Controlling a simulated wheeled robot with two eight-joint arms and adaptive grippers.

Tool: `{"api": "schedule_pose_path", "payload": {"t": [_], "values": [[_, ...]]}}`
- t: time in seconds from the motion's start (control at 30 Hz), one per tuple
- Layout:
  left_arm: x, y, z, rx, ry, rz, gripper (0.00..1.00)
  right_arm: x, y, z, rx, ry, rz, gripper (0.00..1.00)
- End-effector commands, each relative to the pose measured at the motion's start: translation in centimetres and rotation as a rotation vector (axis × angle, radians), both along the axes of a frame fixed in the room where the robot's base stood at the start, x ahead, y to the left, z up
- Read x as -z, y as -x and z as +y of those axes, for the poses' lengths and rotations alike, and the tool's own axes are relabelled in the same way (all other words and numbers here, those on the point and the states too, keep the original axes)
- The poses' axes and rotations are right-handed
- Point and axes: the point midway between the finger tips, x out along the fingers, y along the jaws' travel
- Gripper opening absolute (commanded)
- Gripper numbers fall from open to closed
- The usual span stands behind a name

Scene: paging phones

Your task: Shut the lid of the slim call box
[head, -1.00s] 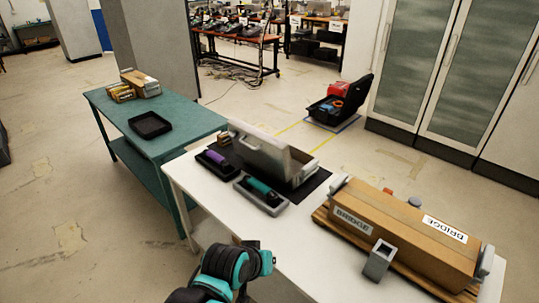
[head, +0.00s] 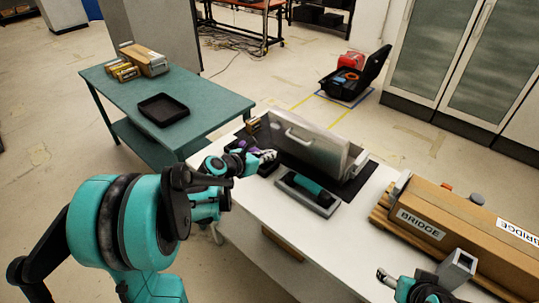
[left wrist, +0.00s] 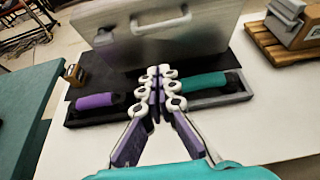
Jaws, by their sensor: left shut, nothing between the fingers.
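The slim call box (head: 315,143) is a silver-grey metal case with a handle on the panel facing me. Its lid stands raised; it also shows in the left wrist view (left wrist: 150,38). My left gripper (head: 268,155) is shut and empty, in front of the box at its left part. In the left wrist view the closed fingers (left wrist: 160,75) point at the box, between a purple handset (left wrist: 95,101) and a teal handset (left wrist: 203,85). I cannot tell whether they touch anything. My right gripper (head: 385,277) shows partly at the bottom right; its finger state is unclear.
The box stands on a black mat (head: 357,188) on the white table (head: 290,240). A long cardboard box marked BRIDGE (head: 440,215) lies on a pallet at right. A green table (head: 205,98) with a black tray (head: 163,109) stands behind left.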

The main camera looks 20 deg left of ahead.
Motion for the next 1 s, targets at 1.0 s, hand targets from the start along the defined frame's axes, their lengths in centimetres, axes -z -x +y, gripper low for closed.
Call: {"api": "schedule_pose_path", "payload": {"t": [1.0], "values": [[1.2,-9.3,-3.4,0.001,-0.005,0.0,0.0,2.6,0.0,0.0,0.0,0.0,0.0,0.71]]}}
